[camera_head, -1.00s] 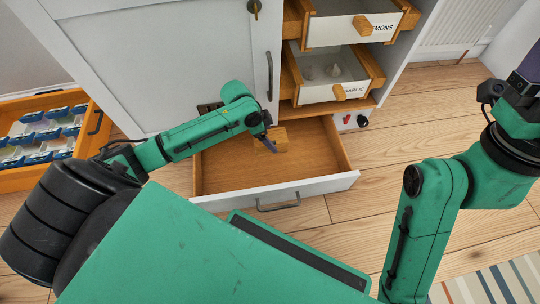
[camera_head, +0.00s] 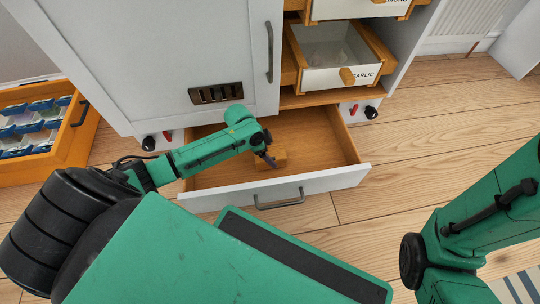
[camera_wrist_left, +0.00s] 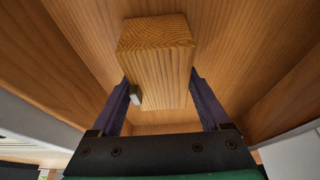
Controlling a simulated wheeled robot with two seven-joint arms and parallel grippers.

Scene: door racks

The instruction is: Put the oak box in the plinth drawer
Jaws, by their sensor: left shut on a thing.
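The oak box (camera_head: 278,157) is a small wooden block, seen inside the open plinth drawer (camera_head: 318,143). It also shows large in the left wrist view (camera_wrist_left: 157,62). My left gripper (camera_head: 268,157) reaches into the drawer and is shut on the oak box. In the wrist view its two dark fingers (camera_wrist_left: 165,103) lie along the box's sides. I cannot tell whether the box touches the drawer floor. The drawer has a white front with a grey handle (camera_head: 279,202). My right arm shows at the right, but its gripper is out of view.
Above the drawer is a white cabinet door (camera_head: 180,60). An open drawer labelled garlic (camera_head: 340,75) juts out above right. A wooden drawer of blue-and-white packets (camera_head: 30,128) stands open at left. Wood floor (camera_head: 400,185) is clear to the right.

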